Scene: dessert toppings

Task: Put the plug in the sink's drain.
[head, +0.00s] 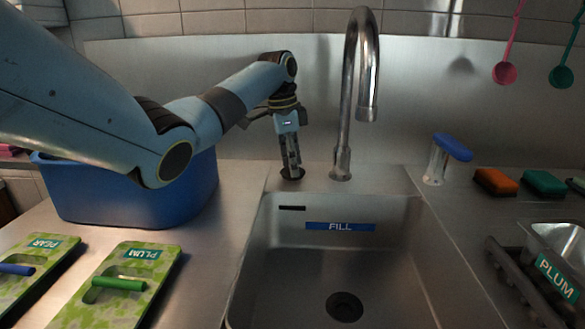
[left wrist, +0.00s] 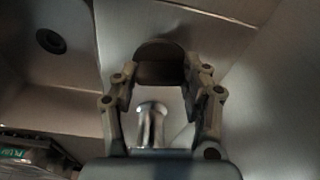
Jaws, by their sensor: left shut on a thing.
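My left gripper (head: 291,168) points down at the back ledge, left of the tap and behind the sink (head: 262,270). It is shut on the plug, a dark round piece (head: 292,174) at its fingertips, low at the ledge; I cannot tell if it touches the metal. In the left wrist view the plug (left wrist: 160,66) shows as a dark disc between the fingertips. The sink's drain (head: 345,306) is a dark round hole in the basin floor, uncovered. It also shows in the left wrist view (left wrist: 50,41). My right gripper is not in view.
The tall curved tap (head: 364,80) stands close right of my left gripper. A blue tub (head: 120,195) is at the left, with green boards (head: 120,290) in front. A blue-topped dispenser (head: 437,165), sponges (head: 495,181) and a plum tray (head: 560,265) are right. The basin looks empty.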

